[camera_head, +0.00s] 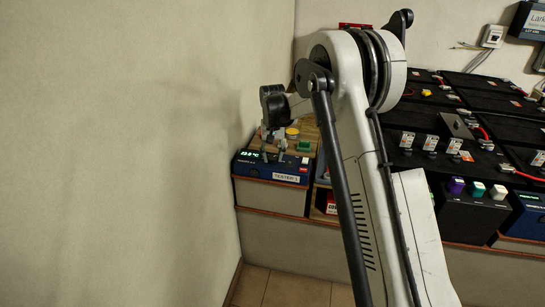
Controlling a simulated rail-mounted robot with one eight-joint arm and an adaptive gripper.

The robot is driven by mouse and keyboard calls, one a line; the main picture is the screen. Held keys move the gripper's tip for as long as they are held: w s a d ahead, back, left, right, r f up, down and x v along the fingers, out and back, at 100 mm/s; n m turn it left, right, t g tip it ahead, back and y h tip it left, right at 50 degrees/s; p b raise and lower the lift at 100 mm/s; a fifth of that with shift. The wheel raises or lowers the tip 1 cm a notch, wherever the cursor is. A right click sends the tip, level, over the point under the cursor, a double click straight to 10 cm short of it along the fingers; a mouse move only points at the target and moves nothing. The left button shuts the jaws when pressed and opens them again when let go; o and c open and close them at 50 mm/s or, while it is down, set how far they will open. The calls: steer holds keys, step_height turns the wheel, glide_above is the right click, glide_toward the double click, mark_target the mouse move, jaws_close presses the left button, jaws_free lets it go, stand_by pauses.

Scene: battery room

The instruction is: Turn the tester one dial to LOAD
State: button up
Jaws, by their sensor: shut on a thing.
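Tester one (250,171) is a blue box with a green lit display and a "TESTER 1" label, standing on a ledge by the left wall. My gripper (273,158) reaches down from above to the tester's upper front, right of the display. Its fingers are closed around the tester one dial, which they hide almost wholly. The dial's pointer and the LOAD mark cannot be read from here.
A yellow round piece (292,131) and a green piece (303,146) sit on the wooden shelf close behind my gripper. Black battery blocks (425,118) with red cables fill the bench at right. The left wall is close to the tester.

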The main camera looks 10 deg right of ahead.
mark_target(273, 157)
steer(key=m, duration=0.6)
steer(key=shift+m, duration=0.3)
stand_by(0.4)
steer(key=o, duration=1.1)
steer(key=shift+r, duration=0.1)
step_height(273, 157, up, 12)
steer(key=shift+f, duration=0.1)
